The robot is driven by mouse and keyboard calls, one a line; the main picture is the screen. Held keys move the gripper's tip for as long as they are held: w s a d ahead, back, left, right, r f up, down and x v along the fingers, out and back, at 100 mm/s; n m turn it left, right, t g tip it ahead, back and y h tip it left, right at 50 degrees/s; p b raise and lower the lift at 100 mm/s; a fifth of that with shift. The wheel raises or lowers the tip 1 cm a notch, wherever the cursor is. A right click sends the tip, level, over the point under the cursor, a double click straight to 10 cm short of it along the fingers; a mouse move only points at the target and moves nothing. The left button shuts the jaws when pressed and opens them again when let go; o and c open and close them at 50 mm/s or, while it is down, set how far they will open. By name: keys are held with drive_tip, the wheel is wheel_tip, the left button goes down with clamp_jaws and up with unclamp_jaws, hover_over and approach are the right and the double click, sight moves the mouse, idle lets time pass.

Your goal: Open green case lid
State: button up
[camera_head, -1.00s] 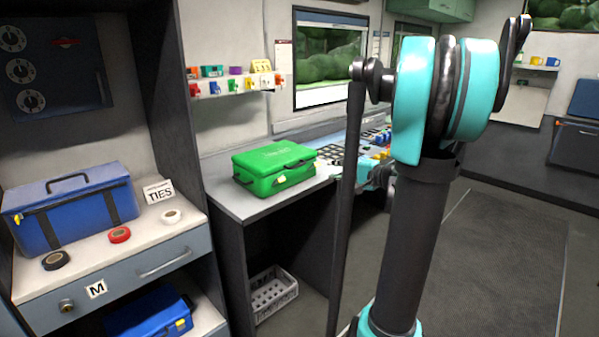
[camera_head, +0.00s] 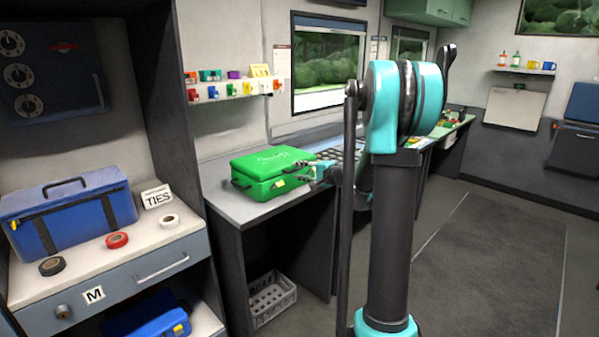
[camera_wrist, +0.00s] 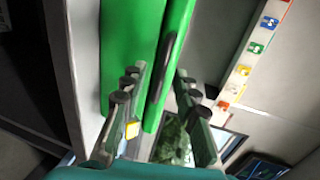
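The green case (camera_head: 268,163) sits on the grey counter in the head view, its lid down and a yellow latch on its front. My gripper (camera_head: 309,170) is at the right end of the case. In the wrist view the green case (camera_wrist: 127,45) fills the upper middle, with a dark handle along it. My gripper (camera_wrist: 158,80) is open there, its fingers on either side of the lid edge near the case. I cannot tell whether a finger touches it.
The counter (camera_head: 226,204) has a little bare room left of the case. A shelf of small coloured items (camera_head: 235,92) is on the wall behind. A blue toolbox (camera_head: 70,212) stands on the left cabinet. A grey crate (camera_head: 272,300) sits under the counter.

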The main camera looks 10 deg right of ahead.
drive_tip(key=shift+w+a, duration=0.2)
drive_tip(key=shift+w, duration=0.05)
drive_tip(key=shift+c, duration=0.6)
clamp_jaws()
